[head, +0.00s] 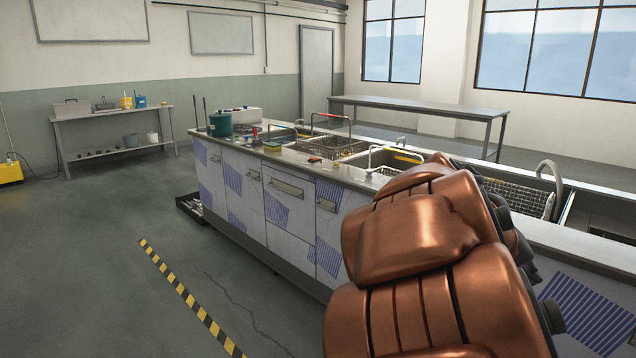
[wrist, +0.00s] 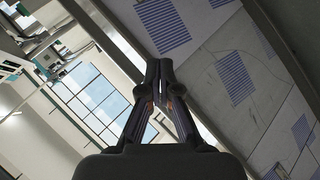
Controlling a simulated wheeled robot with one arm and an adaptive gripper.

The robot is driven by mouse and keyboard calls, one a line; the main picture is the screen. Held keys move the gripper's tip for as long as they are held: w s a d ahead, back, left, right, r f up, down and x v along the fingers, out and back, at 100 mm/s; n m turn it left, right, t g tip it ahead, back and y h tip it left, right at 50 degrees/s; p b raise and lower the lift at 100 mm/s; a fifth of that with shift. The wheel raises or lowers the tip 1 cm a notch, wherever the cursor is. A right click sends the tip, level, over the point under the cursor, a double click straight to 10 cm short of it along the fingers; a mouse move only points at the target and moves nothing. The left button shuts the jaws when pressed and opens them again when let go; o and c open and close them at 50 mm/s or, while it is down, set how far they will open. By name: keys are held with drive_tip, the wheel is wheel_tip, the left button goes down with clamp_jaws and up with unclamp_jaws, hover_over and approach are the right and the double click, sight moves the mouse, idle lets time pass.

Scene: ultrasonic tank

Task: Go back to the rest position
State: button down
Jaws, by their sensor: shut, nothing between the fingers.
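My gripper (wrist: 158,75) shows in the wrist view with its two fingers together and nothing between them. Behind it in that tilted view are the counter's front panels (wrist: 210,60) with blue striped patches, on the right. In the head view my copper-coloured arm covers the lower right and part of the long counter (head: 285,215). My gripper does not show in the head view. I cannot tell how far it is from the counter front.
A side table (head: 118,149) stands at the back left and a long bench (head: 420,106) behind the counter. A black tray (head: 190,208) lies by the counter's foot.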

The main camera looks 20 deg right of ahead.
drive_tip(key=s+a+n+y+p, duration=0.1)
drive_tip(key=s+a+y+p, duration=0.2)
drive_tip(key=a, duration=0.7)
drive_tip(key=s+a+r+n+g+y+p, duration=0.1)
drive_tip(key=s+a+n+y+p, duration=0.1)
drive_tip(key=s+a+p, duration=0.6)
drive_tip(key=s+a+r+n+y+p, duration=0.1)
drive_tip(key=s+a+y+p, duration=0.4)
drive_tip(key=a, duration=0.8)
drive_tip(key=shift+s+n+g+p, duration=0.3)
drive_tip(key=shift+n+p, duration=0.2)
drive_tip(key=shift+n, duration=0.1)
drive_tip(key=shift+r, duration=0.1)
